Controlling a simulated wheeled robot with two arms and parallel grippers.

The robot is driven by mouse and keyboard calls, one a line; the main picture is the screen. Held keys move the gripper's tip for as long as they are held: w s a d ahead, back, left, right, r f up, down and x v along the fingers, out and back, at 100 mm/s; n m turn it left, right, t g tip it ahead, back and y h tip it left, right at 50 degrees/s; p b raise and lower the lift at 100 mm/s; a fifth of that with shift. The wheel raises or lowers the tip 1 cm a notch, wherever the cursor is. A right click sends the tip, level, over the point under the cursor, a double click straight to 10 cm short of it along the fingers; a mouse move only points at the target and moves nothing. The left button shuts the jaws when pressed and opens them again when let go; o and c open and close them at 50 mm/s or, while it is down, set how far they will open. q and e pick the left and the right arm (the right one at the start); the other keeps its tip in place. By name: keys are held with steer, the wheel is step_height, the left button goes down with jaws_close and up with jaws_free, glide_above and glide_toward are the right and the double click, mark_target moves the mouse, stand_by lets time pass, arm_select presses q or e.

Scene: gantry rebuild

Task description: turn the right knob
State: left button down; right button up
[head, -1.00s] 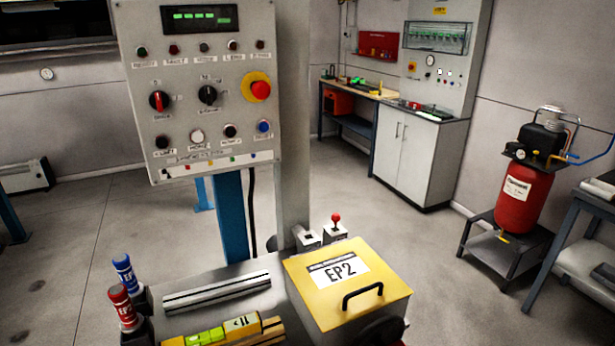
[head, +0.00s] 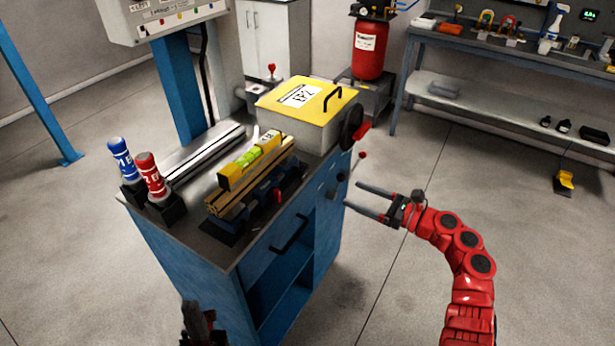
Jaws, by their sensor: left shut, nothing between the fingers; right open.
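The grey control panel (head: 175,14) is cut off by the top edge; only its lower strip shows, and its two rotary knobs are out of view. My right gripper (head: 351,195) is open and empty, its two dark fingers pointing left beside the right side of the blue cabinet. It is well below and to the right of the panel. My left gripper (head: 191,308) shows only partly at the bottom edge, in front of the cabinet, shut and empty.
The blue cabinet (head: 177,255) bears a yellow-lidded box (head: 340,90), a yellow level (head: 250,160), and a blue and a red bottle (head: 152,177). A black handwheel (head: 352,122) and a red-tipped lever (head: 361,156) stick out right.

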mark_target(306, 174)
steer(key=p+x, duration=0.3)
steer(key=x, duration=1.1)
steer(key=shift+w+a, duration=0.1)
steer(key=shift+w, duration=0.05)
steer(key=shift+w+a, duration=0.3)
steer(key=shift+a, duration=0.2)
jaws_close()
steer(key=f+m+b, duration=0.1)
steer(key=b, duration=0.7)
steer(key=shift+f, duration=0.2)
steer(key=r+m, duration=0.1)
steer(key=m, duration=0.1)
steer(key=shift+r+m, duration=0.1)
steer(key=shift+m, duration=0.3)
steer(key=shift+d+m, duration=0.1)
steer(key=shift+m, duration=0.9)
